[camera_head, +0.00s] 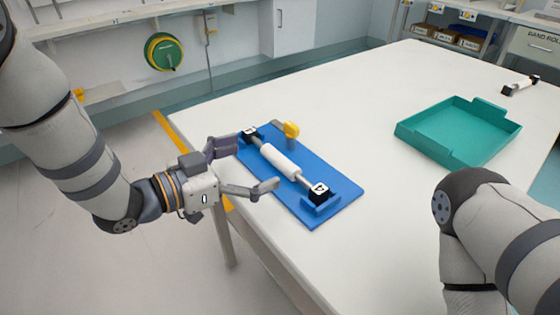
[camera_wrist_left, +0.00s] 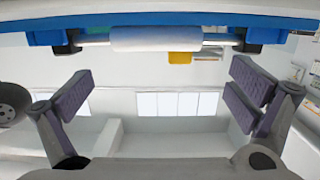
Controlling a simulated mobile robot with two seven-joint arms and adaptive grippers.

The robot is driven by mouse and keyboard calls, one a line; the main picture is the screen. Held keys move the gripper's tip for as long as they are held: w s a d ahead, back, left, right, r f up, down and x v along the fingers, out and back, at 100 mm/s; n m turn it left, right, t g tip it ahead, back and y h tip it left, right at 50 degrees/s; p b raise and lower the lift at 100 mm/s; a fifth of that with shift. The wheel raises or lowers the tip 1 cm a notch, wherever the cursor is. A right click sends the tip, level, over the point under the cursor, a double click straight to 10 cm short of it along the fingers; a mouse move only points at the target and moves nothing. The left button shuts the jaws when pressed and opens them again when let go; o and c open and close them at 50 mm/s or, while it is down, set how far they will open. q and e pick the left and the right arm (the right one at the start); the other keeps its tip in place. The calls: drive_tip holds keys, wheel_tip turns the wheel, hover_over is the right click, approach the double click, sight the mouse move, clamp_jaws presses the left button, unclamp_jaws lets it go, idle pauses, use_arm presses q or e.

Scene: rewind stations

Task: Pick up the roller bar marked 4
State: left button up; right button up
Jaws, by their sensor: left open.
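A roller bar (camera_head: 281,162) with a white middle and black end blocks lies on a blue stand plate (camera_head: 328,173) near the table's left edge. Its near end block (camera_head: 320,190) carries a white label that looks like a 4. My left gripper (camera_head: 250,164) is open and empty, left of the bar, with its fingers spread along the bar's length. In the left wrist view the bar's white roll (camera_wrist_left: 156,38) lies beyond and above the spread fingers (camera_wrist_left: 160,88), apart from them. My right arm shows at lower right; its gripper is out of view.
A yellow knob (camera_head: 291,130) stands on the blue plate behind the bar. A teal tray (camera_head: 410,133) sits at right on the white table (camera_head: 355,110). Another roller bar (camera_head: 519,86) lies at the far right. The table between plate and tray is clear.

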sight(278, 157)
use_arm(q)
drive_tip(key=x, duration=0.2)
drive_tip(key=f+x, duration=0.1)
drive_tip(key=x, duration=0.1)
drive_tip(key=shift+s+d, duration=0.1)
drive_tip(key=shift+d, duration=0.1)
drive_tip(key=shift+r, duration=0.1)
drive_tip(key=c, duration=1.3)
